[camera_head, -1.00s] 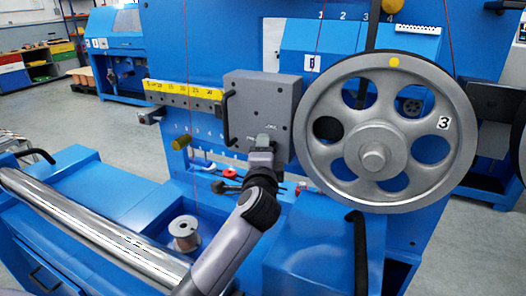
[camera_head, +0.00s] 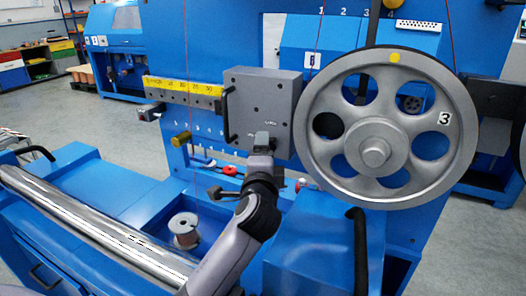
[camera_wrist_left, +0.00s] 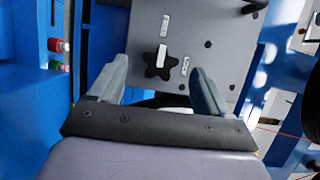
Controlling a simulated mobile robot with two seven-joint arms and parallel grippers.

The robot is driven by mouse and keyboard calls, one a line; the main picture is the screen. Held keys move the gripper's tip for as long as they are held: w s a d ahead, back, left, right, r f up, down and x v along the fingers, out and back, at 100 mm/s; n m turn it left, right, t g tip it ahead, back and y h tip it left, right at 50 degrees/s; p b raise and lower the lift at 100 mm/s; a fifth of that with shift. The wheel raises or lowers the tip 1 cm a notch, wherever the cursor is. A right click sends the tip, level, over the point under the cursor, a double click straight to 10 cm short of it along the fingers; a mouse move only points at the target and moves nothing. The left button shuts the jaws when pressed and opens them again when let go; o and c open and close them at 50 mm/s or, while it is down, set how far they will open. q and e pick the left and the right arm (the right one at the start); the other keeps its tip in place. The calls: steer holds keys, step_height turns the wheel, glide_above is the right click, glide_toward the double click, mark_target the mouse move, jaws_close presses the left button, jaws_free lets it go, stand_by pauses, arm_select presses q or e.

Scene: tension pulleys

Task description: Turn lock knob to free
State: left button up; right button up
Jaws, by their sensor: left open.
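The lock knob (camera_wrist_left: 159,68) is a black star-shaped knob on a grey block, clear in the left wrist view. Its white pointer (camera_wrist_left: 161,54) points up in that view, toward the label FREE (camera_wrist_left: 165,26). The label LOCK (camera_wrist_left: 184,75) is to its lower right. My left gripper (camera_wrist_left: 158,64) is open, with one finger on each side of the knob and visible gaps to it. In the head view, my left gripper (camera_head: 262,142) is at the lower part of the grey block (camera_head: 262,90) and hides the knob. My right gripper is not in view.
A large spoked wheel (camera_head: 388,185) marked 3 is close to the right of the gripper. A yellow scale bar (camera_head: 185,88) extends left from the block. A black handle (camera_head: 228,115) is on the block's left edge. A wire spool (camera_head: 184,232) stands lower left.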

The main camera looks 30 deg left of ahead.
arm_select(q)
steer(key=shift+v, duration=2.1)
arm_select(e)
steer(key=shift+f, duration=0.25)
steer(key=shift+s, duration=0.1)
